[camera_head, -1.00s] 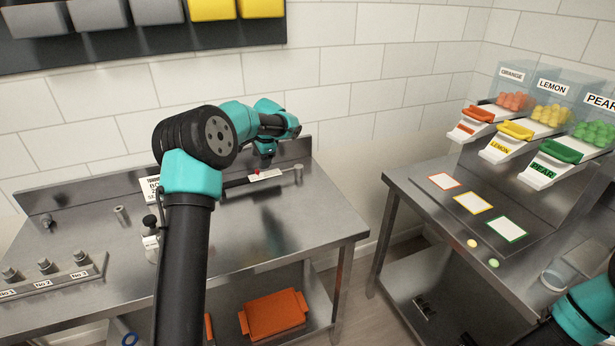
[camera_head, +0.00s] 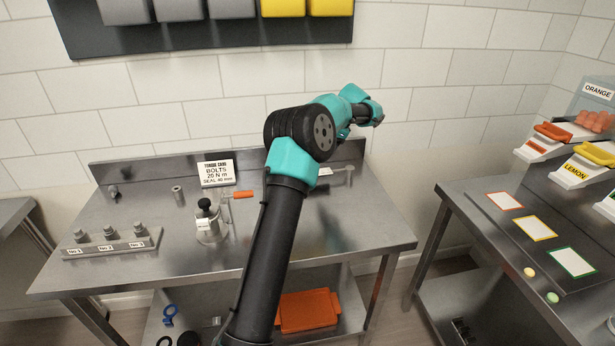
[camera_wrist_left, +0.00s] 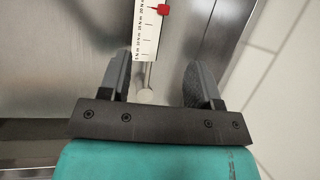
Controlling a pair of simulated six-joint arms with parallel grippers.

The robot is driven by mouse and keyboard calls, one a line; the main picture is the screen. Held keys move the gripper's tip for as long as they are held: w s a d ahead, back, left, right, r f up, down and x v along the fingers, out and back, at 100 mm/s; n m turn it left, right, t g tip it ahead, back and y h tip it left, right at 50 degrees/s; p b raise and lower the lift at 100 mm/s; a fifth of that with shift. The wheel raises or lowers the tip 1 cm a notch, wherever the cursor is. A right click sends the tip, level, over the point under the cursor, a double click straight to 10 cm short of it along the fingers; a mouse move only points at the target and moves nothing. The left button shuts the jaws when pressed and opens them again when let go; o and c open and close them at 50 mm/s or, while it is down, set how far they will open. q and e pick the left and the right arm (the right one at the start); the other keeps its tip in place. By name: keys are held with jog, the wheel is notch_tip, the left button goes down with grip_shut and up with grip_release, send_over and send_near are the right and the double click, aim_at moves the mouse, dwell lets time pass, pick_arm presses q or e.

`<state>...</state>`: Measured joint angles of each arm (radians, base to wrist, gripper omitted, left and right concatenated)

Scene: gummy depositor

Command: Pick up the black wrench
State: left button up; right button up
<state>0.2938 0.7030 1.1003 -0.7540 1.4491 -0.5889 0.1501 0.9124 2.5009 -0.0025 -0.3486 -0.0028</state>
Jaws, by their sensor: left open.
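The wrench lies on the left steel table, mostly hidden behind my left arm in the head view. Its white scale plate (camera_head: 325,171) and pale far end show right of the arm. An orange piece (camera_head: 243,194) left of the arm may be its handle; I cannot tell. My left gripper (camera_wrist_left: 155,65) is open and empty, apparently above the wrench. No black part of the wrench shows clearly. My right gripper is out of view.
A torque card sign (camera_head: 216,173), a small stand with a black knob (camera_head: 207,222) and a bolt rack (camera_head: 112,243) stand on the left table. A back ledge and tiled wall rise behind. The right table (camera_head: 465,205) carries coloured cards and candy dispensers.

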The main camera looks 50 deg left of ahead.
pick_arm(q)
jog(key=x, duration=0.9)
jog(key=shift+s+a+f, duration=0.15)
jog(key=shift+a+f, duration=0.05)
jog(key=shift+f, duration=0.15)
jog(key=shift+s+x, duration=0.2)
jog(key=shift+x, duration=1.1)
jog(key=shift+s+x, duration=0.15)
jog(key=shift+x, duration=1.15)
jog(key=shift+d, duration=0.15)
jog(key=shift+c, duration=0.2)
jog(key=shift+r, duration=0.1)
grip_shut()
